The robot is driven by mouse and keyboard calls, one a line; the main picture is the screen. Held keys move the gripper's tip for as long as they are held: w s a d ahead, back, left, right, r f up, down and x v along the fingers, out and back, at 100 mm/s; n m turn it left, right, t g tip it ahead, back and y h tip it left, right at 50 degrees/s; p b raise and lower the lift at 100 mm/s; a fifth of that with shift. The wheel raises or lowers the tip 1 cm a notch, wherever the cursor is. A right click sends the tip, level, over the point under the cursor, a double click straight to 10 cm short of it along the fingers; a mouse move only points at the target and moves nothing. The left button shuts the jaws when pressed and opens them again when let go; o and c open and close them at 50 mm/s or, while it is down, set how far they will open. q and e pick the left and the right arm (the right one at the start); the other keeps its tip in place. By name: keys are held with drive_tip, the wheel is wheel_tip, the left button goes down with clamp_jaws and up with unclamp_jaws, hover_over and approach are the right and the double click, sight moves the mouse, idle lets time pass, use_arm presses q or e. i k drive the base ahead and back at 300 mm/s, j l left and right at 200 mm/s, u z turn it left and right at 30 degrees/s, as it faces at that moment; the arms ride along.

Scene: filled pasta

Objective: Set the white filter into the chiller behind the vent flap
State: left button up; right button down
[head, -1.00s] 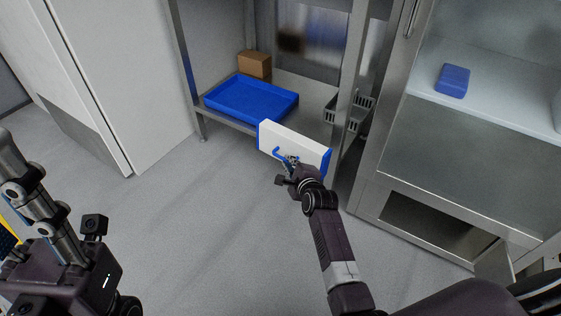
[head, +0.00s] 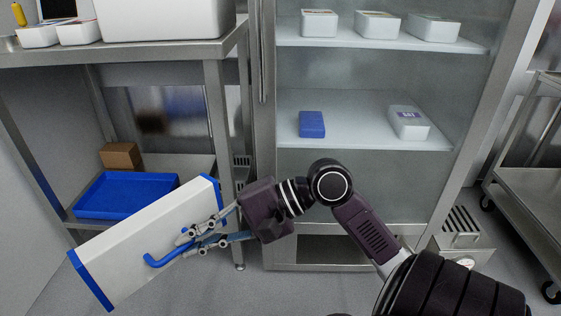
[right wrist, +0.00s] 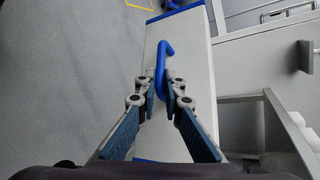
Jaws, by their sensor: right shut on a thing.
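The white filter (head: 135,245) is a long white panel with blue end caps and a blue bar handle (head: 165,258). It is tilted at the lower left of the head view. My right gripper (head: 192,243) is shut on the handle and holds the filter in the air. In the right wrist view, the fingers (right wrist: 164,88) close around the handle and the filter (right wrist: 196,32) lies beyond them. The chiller (head: 355,185) is the steel cabinet right of the filter. Its dark low opening (head: 335,249) shows, partly behind my arm. I cannot make out the vent flap. My left gripper is out of view.
A steel table (head: 150,52) with a lower shelf stands left of the chiller. A blue tray (head: 125,197) and a brown box (head: 121,155) are on that shelf, behind the filter. A steel cart (head: 530,175) stands at the right. Grey floor shows below.

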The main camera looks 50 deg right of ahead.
sight(348, 258)
drive_tip(key=j+z, duration=0.1)
drive_tip(key=z, duration=0.35)
drive_tip(key=k+j+z, duration=0.1)
drive_tip(key=z, duration=0.8)
drive_tip(key=k+j+z, duration=0.1)
drive_tip(key=z, duration=0.35)
drive_tip(key=i+j, duration=0.2)
drive_tip(key=i, duration=0.3)
drive_tip(key=j+u, duration=0.05)
